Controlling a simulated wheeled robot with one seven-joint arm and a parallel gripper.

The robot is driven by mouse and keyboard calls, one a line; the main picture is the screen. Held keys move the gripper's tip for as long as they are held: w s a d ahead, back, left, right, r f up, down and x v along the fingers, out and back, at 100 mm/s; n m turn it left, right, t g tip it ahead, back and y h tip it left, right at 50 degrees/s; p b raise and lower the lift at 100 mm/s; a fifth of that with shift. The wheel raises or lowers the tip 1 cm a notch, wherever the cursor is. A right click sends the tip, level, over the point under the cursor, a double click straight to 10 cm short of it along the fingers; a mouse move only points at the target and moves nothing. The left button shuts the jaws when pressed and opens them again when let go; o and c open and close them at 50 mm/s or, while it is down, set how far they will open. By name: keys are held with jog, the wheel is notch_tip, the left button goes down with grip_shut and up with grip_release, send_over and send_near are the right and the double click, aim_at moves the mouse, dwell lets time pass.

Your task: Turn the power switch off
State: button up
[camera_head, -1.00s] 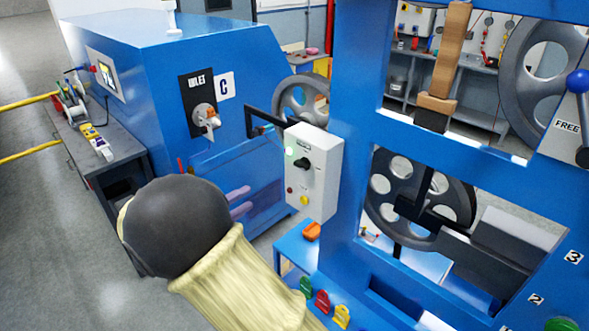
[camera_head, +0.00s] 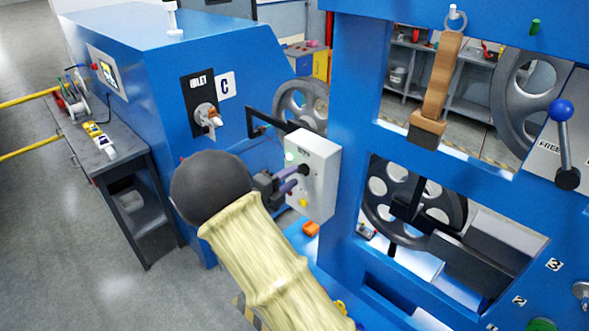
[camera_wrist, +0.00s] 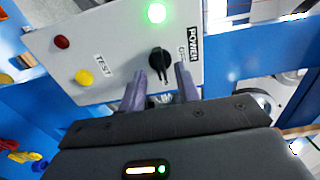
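The power switch is a black rotary knob (camera_wrist: 160,62) on a pale control box (camera_wrist: 110,45), beside the POWER label (camera_wrist: 193,45). The box also shows in the head view (camera_head: 322,165), fixed beside the blue frame. A green lamp (camera_wrist: 156,13) on the box is lit. My gripper (camera_wrist: 162,84) is open, its two purple fingers apart with the knob's handle between their tips in the picture. I cannot tell whether either finger touches the knob. In the head view my gripper (camera_head: 289,180) is at the box's face and partly covers the knob.
A red button (camera_wrist: 61,42) and a yellow button (camera_wrist: 84,77) sit on the same panel near the TEST label. The blue frame (camera_head: 352,130) stands right of the box. A blue cabinet (camera_head: 150,85) with a valve (camera_head: 207,115) stands behind my arm.

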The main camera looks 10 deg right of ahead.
aim_at(302, 170)
jog(key=shift+x, duration=1.1)
jog(key=shift+c, duration=0.4)
grip_shut()
